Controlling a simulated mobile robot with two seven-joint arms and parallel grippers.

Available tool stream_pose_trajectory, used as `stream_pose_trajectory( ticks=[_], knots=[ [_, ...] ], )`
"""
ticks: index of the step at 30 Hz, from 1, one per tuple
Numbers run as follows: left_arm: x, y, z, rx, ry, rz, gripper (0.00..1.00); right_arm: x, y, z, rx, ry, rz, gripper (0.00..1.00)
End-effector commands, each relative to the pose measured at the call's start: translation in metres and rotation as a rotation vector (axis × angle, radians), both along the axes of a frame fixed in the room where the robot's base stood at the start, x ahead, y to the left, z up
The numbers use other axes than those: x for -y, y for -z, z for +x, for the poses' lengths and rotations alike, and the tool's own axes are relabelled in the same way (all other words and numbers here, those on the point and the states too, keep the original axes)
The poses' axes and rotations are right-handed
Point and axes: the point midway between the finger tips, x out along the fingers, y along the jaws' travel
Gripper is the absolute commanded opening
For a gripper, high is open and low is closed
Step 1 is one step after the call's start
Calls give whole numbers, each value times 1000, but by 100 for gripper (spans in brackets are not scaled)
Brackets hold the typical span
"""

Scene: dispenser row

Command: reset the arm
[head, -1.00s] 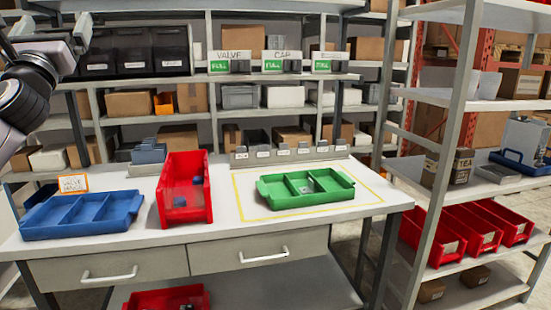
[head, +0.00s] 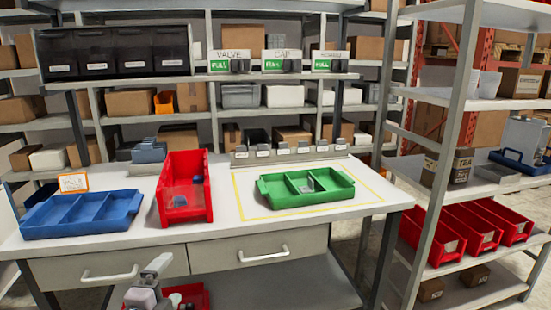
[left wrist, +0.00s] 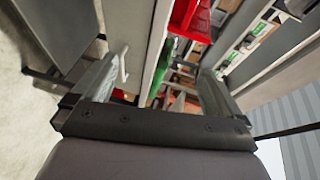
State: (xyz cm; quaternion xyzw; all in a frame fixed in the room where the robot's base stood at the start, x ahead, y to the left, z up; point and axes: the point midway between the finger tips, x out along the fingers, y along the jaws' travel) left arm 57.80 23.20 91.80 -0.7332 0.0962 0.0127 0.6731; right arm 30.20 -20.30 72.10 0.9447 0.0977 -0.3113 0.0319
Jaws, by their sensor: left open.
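My left gripper (head: 156,272) is low in the head view, in front of the table's left drawer and over the lower red bin (head: 190,296). In the left wrist view the two fingers of my left gripper (left wrist: 160,72) stand wide apart with nothing held between them. The gripper appears clear of the table (head: 330,220). My right gripper is not in view.
On the table are a blue tray (head: 50,229), a red bin (head: 186,211) holding small parts, and a green tray (head: 262,200) inside a yellow outline. Dispensers (head: 290,152) line the back edge. A shelf rack (head: 450,130) stands at right.

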Motion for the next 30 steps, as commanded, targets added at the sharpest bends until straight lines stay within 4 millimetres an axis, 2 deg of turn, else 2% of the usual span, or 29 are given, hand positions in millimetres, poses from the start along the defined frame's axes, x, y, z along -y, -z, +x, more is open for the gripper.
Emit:
stream_pose_trajectory(
  ticks=[1, 6, 12, 15, 18, 22, 25, 30],
  knots=[
    [6, 25, -19, -60, -7, -102, 100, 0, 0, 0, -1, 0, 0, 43],
    [19, 89, -81, -233, -67, -432, 100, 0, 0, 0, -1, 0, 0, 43],
    [28, 147, -161, -422, -206, -809, 100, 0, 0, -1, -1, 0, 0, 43],
    [30, 169, -201, -500, -297, -979, 100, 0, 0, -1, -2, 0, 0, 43],
    [30, 183, -234, -555, -383, -1116, 100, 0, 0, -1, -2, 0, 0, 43],
    [30, 193, -263, -599, -464, -1234, 100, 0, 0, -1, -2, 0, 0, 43],
    [30, 196, -274, -612, -498, -1278, 100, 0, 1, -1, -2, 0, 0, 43],
    [29, 197, -276, -615, -507, -1292, 100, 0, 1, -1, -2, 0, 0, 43]
  ],
)
